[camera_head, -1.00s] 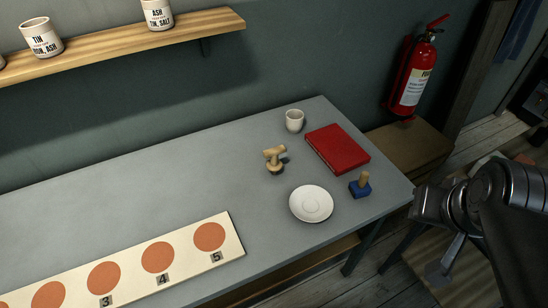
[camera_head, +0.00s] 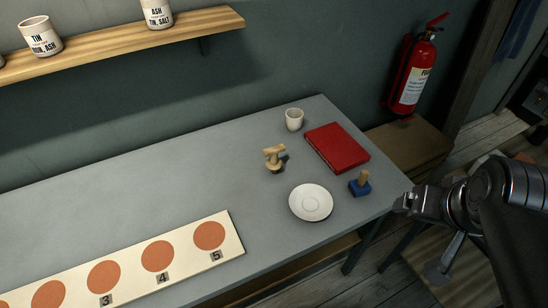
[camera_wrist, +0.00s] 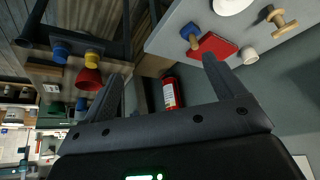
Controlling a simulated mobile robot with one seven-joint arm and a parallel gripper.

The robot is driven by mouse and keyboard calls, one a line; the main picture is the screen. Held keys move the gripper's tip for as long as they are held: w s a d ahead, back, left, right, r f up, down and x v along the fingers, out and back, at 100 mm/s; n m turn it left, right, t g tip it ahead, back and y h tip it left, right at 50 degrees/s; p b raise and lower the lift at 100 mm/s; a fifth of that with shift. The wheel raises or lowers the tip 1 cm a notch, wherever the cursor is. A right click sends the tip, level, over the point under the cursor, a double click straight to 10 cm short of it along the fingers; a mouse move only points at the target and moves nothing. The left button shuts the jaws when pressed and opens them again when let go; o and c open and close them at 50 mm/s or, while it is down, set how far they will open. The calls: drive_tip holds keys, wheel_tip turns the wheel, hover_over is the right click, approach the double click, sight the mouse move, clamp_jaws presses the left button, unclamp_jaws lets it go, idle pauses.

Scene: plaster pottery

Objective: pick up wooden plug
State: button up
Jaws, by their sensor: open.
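The wooden plug (camera_head: 274,158) is a tan piece with a round base and a crosswise handle on top. It stands on the grey table (camera_head: 130,190), left of the red book and behind the white saucer. In the wrist view the plug (camera_wrist: 276,17) shows at the upper right, beyond my fingers and off to their right. My gripper (camera_head: 402,202) is at the table's right front corner, well to the right of the plug. In the wrist view my gripper (camera_wrist: 162,68) has its two fingers wide apart with nothing between them.
A white saucer (camera_head: 311,203), a blue block with a wooden handle (camera_head: 360,184), a red book (camera_head: 337,148) and a cup (camera_head: 294,120) stand around the plug. A numbered board (camera_head: 131,262) lies at the front left. A fire extinguisher (camera_head: 413,75) hangs behind right.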

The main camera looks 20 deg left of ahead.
drive_tip(key=w+a+m+y, duration=0.2)
drive_tip(key=w+a+m, duration=0.5)
drive_tip(key=m+g+y, duration=0.1)
drive_tip(key=m+y, duration=0.2)
drive_tip(key=m, duration=1.7)
approach(275, 149)
drive_tip(key=s, duration=0.1)
drive_tip(key=x, duration=0.5)
drive_tip(key=shift+a+f, duration=0.15)
drive_tip(key=shift+f, duration=0.15)
drive_tip(key=w+f, duration=0.1)
drive_tip(key=a+f, duration=0.1)
drive_tip(key=w+f, duration=0.1)
drive_tip(key=shift+w+a, duration=0.3)
drive_tip(key=shift+w, duration=0.05)
drive_tip(key=shift+w+a+f, duration=0.2)
drive_tip(key=shift+a+f, duration=0.05)
drive_tip(key=shift+f, duration=0.25)
drive_tip(key=shift+c, duration=0.2)
